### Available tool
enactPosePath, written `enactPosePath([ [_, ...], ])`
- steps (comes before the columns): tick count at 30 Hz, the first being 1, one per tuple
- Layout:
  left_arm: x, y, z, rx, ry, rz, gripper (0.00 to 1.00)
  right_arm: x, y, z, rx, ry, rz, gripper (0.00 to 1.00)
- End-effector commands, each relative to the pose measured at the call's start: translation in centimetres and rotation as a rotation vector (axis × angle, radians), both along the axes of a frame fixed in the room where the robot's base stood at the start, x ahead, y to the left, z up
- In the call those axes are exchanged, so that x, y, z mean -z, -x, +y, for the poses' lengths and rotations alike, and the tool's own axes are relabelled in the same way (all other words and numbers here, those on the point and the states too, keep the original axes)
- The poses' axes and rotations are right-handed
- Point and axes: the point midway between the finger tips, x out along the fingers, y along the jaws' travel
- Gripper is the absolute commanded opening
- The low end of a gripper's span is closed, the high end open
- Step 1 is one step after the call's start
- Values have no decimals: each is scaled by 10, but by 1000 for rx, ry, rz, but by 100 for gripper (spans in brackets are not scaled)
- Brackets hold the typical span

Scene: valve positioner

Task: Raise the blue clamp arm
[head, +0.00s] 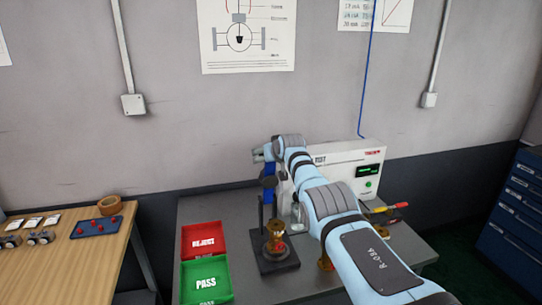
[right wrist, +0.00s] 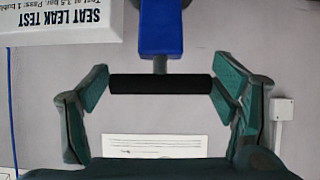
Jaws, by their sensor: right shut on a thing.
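The blue clamp arm (head: 269,170) shows only in part in the head view, above a brass valve (head: 275,243) on a dark fixture base (head: 276,262). My right arm hides some of it. In the right wrist view the blue clamp arm (right wrist: 160,28) joins a short grey stem that ends in a black crossbar handle (right wrist: 160,84). My right gripper (right wrist: 160,86) has its green-padded fingers at the two ends of this handle, shut on it. In the head view my right gripper (head: 262,154) is small, at the top of the fixture. My left gripper is out of view.
A white seat leak tester (head: 345,158) stands behind my right arm. A red REJECT tray (head: 203,240) and a green PASS tray (head: 206,279) lie left of the fixture. Screwdrivers (head: 390,208) lie to the right. A wooden table (head: 75,270) is at the left.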

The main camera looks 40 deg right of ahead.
Motion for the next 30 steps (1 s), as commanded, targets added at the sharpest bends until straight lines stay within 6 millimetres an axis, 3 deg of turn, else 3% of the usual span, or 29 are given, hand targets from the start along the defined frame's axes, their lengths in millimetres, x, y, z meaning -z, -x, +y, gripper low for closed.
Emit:
enactPosePath([
  [1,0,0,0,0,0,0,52,1,0,1,-1,-2,3,83],
  [5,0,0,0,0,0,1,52,1,0,1,-1,-2,3,100],
  [20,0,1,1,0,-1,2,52,-2,4,-2,4,1,0,100],
  [26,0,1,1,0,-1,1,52,-11,20,7,0,4,1,100],
  [30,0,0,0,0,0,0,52,-26,44,18,0,4,3,100],
])
